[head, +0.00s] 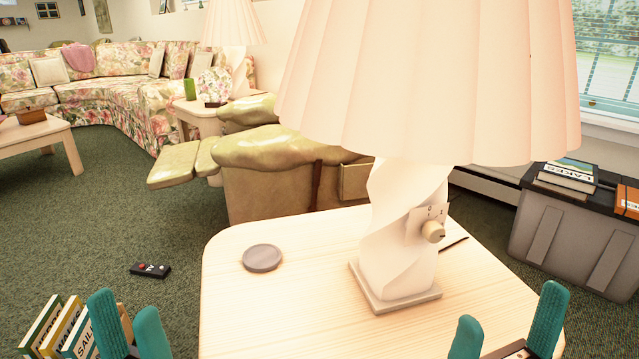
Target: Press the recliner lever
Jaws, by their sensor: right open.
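The olive-tan recliner (262,192) stands beyond the pale table in the head view, its side towards me. Its footrest (183,165) sticks out to the left, raised off the carpet. A dark brown upright lever (316,186) shows against the recliner's side, near the table's far edge. The lamp shade hides part of the recliner's right side. My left gripper (128,305) is at the bottom left, its teal fingers apart with nothing between them. My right gripper (508,318) is open and empty over the table's front right. Both are well short of the lever and touch nothing visible.
The pale table (300,320) lies between me and the recliner, bearing a large lamp (405,235) and a grey coaster (262,257). A remote (150,270) lies on the carpet. Books (70,330) stand at lower left. A grey bin (560,240) is at right. Open carpet lies left.

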